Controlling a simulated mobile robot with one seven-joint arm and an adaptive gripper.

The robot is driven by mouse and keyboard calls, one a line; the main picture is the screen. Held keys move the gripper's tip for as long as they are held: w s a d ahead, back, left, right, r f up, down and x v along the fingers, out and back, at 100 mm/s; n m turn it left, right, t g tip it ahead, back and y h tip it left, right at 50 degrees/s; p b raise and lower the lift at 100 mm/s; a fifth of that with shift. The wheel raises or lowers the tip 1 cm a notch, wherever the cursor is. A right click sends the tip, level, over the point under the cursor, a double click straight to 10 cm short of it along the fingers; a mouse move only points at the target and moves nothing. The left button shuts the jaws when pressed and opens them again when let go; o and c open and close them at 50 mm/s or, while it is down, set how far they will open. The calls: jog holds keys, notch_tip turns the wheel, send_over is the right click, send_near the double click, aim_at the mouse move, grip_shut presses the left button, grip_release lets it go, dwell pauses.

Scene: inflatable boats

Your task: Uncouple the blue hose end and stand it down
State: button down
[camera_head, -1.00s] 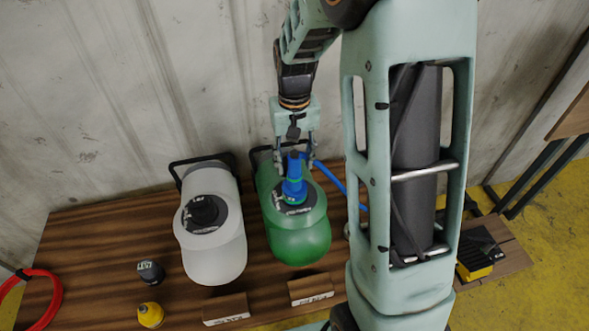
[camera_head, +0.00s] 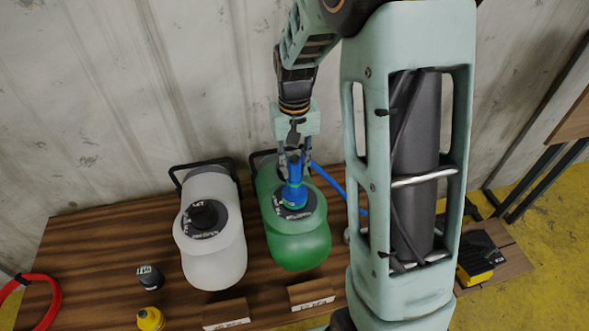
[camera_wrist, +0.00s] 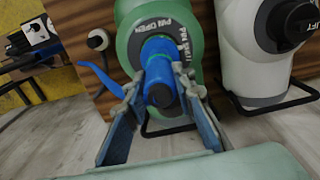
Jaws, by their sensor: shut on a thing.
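The blue hose end (camera_head: 293,192) stands upright on the dark collar of the green bottle-shaped unit (camera_head: 300,245). In the wrist view the blue hose end (camera_wrist: 160,72) points toward the camera, and the collar (camera_wrist: 160,47) around its base carries the words "PIN OPEN" and other lettering partly covered by a finger. My gripper (camera_head: 295,172) comes down from above, shut on the blue hose end with one finger on each side. The blue hose (camera_head: 340,188) runs off to the right and passes behind my arm. The grip also shows in the wrist view.
A white unit (camera_head: 215,255) with a black cap stands close on the left. A small black cap (camera_head: 150,277), a yellow piece (camera_head: 150,319) and a red hose coil (camera_head: 50,305) are further left on the wooden bench (camera_head: 100,245). Wooden label blocks (camera_head: 312,293) stand in front.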

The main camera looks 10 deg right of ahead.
aim_at(295, 158)
jog(key=shift+r+p, duration=0.5)
jog(key=shift+r, duration=0.3)
dwell(0.4)
jog(key=shift+r+p, duration=0.9)
jog(key=shift+r, duration=0.4)
jog(key=shift+f, duration=0.1)
